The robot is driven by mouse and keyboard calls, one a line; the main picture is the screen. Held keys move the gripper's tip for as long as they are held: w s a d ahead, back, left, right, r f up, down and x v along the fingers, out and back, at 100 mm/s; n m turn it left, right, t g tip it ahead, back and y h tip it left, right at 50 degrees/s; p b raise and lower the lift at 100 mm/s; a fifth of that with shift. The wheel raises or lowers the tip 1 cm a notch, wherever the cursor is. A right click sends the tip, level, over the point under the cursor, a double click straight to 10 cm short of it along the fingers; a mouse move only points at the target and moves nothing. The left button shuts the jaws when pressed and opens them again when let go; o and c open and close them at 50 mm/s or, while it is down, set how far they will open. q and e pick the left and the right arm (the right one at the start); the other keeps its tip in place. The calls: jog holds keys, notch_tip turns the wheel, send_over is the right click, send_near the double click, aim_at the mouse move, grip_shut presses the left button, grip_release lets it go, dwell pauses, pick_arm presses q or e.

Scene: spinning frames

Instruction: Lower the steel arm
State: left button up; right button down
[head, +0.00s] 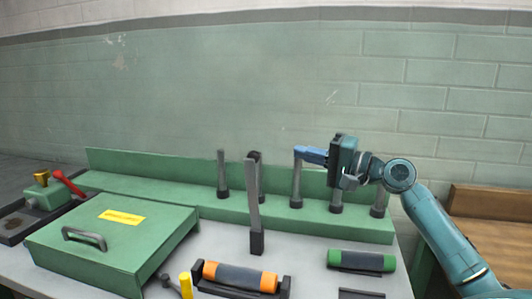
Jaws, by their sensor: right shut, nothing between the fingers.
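The steel arm (253,195) looks to be the tall grey bar standing nearly upright, leaning slightly left, from a dark foot (257,242) on the worktop. My right gripper (298,151) comes in from the right with its blue fingers pointing left. The fingers are shut and empty, to the right of the bar's upper end, with a visible gap between. They overlap the top of a short grey post (296,187); whether they touch it I cannot tell. My left gripper is not in view.
Several grey posts stand along the green ledge (170,192) at the back. A green case (160,225) with a handle sits left. An orange-and-dark roller (240,278) and a green-and-dark roller (362,261) lie in front. A red-handled device (68,182) is far left.

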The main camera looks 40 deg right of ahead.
jog(key=p+x, duration=0.3)
jog(key=x, duration=0.7)
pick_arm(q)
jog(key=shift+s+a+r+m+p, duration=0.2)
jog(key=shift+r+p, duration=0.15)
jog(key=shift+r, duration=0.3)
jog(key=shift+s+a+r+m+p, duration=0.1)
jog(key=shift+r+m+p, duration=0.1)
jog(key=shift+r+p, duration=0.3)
pick_arm(e)
jog(key=shift+s+a+f, duration=0.2)
jog(key=shift+s+a, duration=0.5)
jog(key=shift+s, duration=0.05)
jog(key=shift+s+a+f, duration=0.25)
jog(key=shift+s+a, duration=0.45)
jog(key=shift+s, duration=0.05)
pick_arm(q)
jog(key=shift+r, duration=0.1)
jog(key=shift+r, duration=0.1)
pick_arm(e)
jog(key=shift+a, duration=0.1)
